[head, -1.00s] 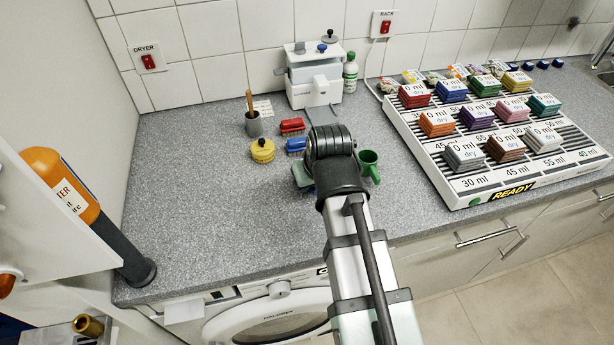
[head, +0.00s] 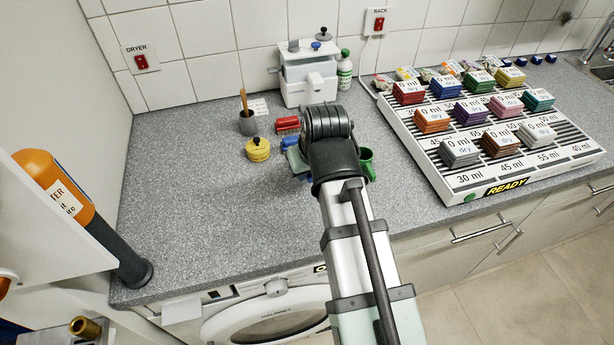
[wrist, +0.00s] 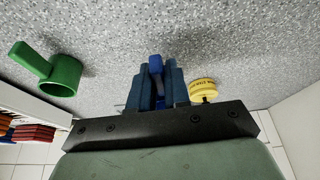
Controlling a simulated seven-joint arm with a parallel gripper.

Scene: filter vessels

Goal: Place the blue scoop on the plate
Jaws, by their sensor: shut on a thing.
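My gripper (wrist: 157,88) is shut on the blue scoop (wrist: 155,66), which shows between the two dark blue fingers in the wrist view. Most of the scoop is hidden by the fingers and the gripper body. In the head view my wrist covers most of the gripper; a bit of blue (head: 302,177) shows under it. I cannot tell how high the scoop is above the counter. I cannot clearly make out a plate in either view.
A green scoop (head: 367,163) stands right of my gripper, also in the wrist view (wrist: 65,76). A white appliance (head: 308,80) stands behind; a rack (head: 450,190) right.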

